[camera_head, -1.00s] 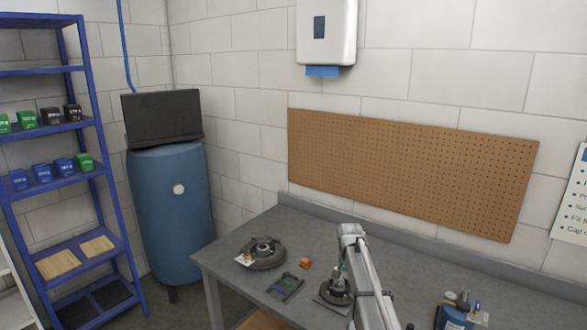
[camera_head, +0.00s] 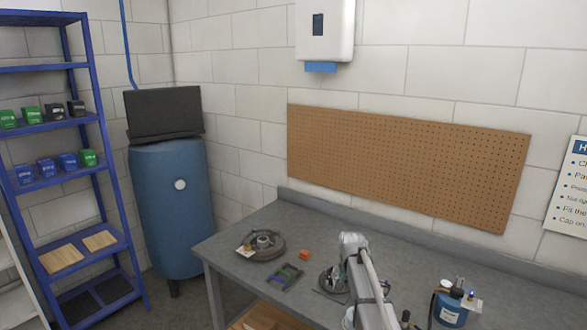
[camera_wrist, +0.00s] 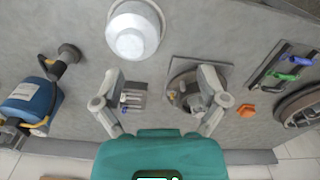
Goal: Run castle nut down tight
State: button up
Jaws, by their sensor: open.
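The hub (camera_head: 332,281) sits on a flat square plate on the grey bench; the wrist view also shows this hub (camera_wrist: 181,88), partly covered by one finger. My gripper (camera_wrist: 160,98) is open, with nothing between its fingers. It is above the bench, with its fingers over the gap between the hub and a small grey block with a blue part (camera_wrist: 132,95). In the head view my arm hides the gripper. I cannot make out the castle nut in either view.
A drum (camera_head: 262,246), a tray of coloured tools (camera_head: 286,277) and an orange piece (camera_head: 305,255) lie left of the hub. A white cylinder (camera_wrist: 133,32) and a blue canister (camera_head: 449,308) stand on its other side. Bare bench lies along the back.

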jog(key=s+f+n+b, duration=0.2)
jog(key=s+f+b, duration=0.2)
jog(key=s, duration=0.8)
jog(key=s+f+n+b, duration=0.2)
jog(key=s+f+b, duration=0.2)
jog(key=s, duration=0.8)
jog(key=shift+s+a+f+n, duration=0.25)
jog(key=shift+n, duration=0.15)
dwell(0.4)
